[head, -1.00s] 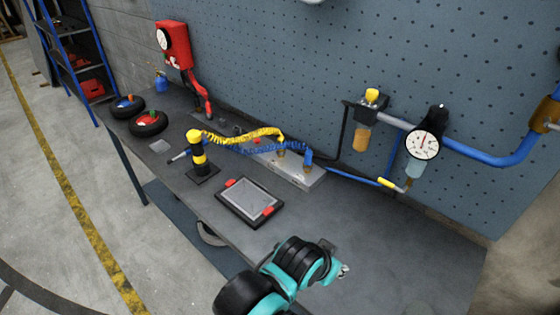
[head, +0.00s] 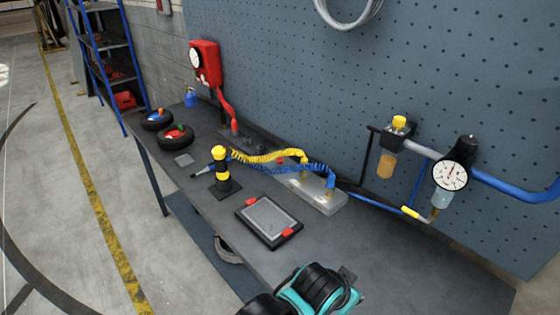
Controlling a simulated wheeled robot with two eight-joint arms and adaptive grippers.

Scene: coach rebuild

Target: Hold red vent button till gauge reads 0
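A small red part (head: 279,161), perhaps the red vent button, shows on the grey metal block (head: 325,199) behind the coiled hoses; the hoses partly hide it. A round white gauge (head: 450,176) hangs at the right on the blue air line. Its needle points roughly upward, but the value is too small to read. A second white dial (head: 195,58) is on the red wall box (head: 207,68); its reading is also unreadable. One teal and black arm of mine shows at the bottom, well short of the block. No gripper fingers are visible.
A framed tablet (head: 269,217) with red corners lies on the dark bench (head: 400,265). A black and yellow post (head: 221,165), yellow hose (head: 265,156) and blue hose (head: 329,176) stand behind it. Two small wheels (head: 175,138) are farther left. The bench's right part is clear.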

